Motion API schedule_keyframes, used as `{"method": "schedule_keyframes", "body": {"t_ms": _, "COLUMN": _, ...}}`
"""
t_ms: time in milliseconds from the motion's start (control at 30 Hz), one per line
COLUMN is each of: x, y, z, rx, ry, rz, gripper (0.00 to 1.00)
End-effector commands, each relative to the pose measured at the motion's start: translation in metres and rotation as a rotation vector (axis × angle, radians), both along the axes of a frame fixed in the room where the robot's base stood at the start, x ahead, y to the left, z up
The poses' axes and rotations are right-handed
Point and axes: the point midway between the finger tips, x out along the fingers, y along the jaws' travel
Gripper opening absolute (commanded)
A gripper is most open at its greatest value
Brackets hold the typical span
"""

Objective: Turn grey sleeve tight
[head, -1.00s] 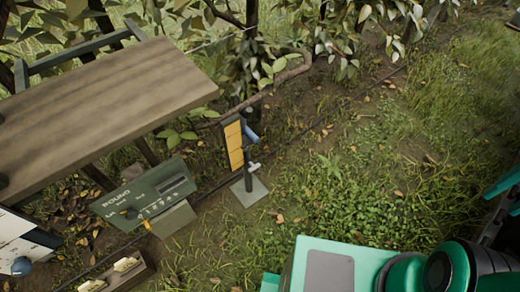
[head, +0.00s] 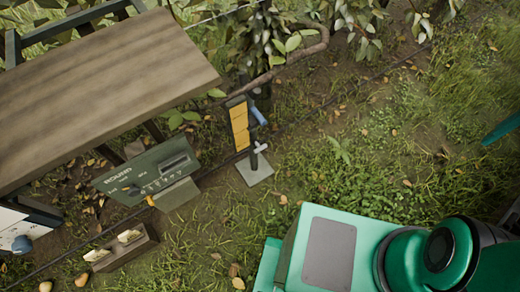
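I cannot make out a grey sleeve for certain. A short post with a yellow panel (head: 239,125) stands on a square grey base plate (head: 254,169) in the middle of the head view. A small light grey cross-shaped fitting (head: 261,148) sits low on the post, and a blue cylinder (head: 258,116) sits above it. They are too small to tell more. My gripper is not in view.
A wooden table (head: 100,85) stands at upper left. A green sign board (head: 148,170) leans below it. A wooden box (head: 122,249) and loose pears (head: 82,279) lie at lower left. A thin dark line (head: 215,167) runs along the ground. Grass at right is open.

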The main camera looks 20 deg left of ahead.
Motion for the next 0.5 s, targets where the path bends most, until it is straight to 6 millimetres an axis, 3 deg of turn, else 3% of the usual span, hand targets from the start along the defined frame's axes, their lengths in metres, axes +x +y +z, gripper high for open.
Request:
{"method": "schedule_keyframes", "body": {"t_ms": 100, "x": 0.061, "y": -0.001, "z": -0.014, "rx": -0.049, "ry": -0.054, "rz": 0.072, "gripper": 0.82}}
{"method": "schedule_keyframes", "body": {"t_ms": 267, "x": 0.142, "y": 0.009, "z": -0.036, "rx": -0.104, "ry": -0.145, "rz": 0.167, "gripper": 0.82}}
{"method": "schedule_keyframes", "body": {"t_ms": 500, "x": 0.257, "y": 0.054, "z": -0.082, "rx": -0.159, "ry": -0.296, "rz": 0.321, "gripper": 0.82}}
